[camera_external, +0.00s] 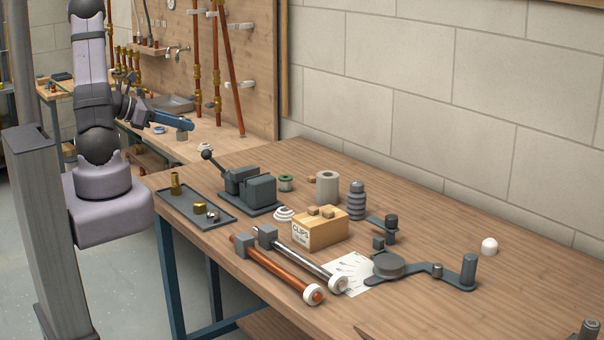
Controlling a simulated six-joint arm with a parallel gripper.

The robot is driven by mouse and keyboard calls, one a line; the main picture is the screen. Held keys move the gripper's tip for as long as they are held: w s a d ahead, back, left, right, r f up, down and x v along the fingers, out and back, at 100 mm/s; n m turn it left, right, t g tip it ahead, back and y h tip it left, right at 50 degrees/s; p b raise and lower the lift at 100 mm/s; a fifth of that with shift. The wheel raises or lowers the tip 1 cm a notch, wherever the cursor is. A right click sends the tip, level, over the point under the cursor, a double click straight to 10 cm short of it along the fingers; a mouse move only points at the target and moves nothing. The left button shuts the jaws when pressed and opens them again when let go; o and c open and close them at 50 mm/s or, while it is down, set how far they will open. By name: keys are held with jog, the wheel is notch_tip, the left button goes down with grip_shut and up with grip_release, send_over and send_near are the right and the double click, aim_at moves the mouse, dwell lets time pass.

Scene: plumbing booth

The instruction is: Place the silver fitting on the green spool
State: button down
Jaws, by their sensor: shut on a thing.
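My gripper (183,129) is at the upper left, high and apart from the bench top, at the end of my outstretched arm. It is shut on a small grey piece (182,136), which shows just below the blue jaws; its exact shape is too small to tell. The green spool (286,183) stands upright on the bench behind the grey vise, well to the right of my gripper. A small silver fitting (213,216) lies in the dark tray (229,219), beside a brass fitting (199,208).
A taller brass fitting (175,183) stands in the tray. The vise (249,188) with its lever is left of the spool; a pale roll (327,187) is right of it. White rings (284,214), a clips box (320,230) and two pipes lie in front.

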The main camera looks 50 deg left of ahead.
jog(key=w+a+m+h+b, duration=0.1)
jog(key=w+b, duration=0.1)
jog(key=w, duration=0.3)
jog(key=m+g+h+b, duration=0.4)
jog(key=m+h+b, duration=0.1)
jog(key=b, duration=0.4)
send_over(286, 177)
jog(key=shift+a+f+p, duration=0.1)
jog(key=shift+f+p, duration=1)
jog(key=shift+f, duration=6.2)
jog(key=shift+f, duration=0.15)
jog(key=c, duration=2)
grip_release()
jog(key=shift+f, duration=0.1)
jog(key=o, duration=0.4)
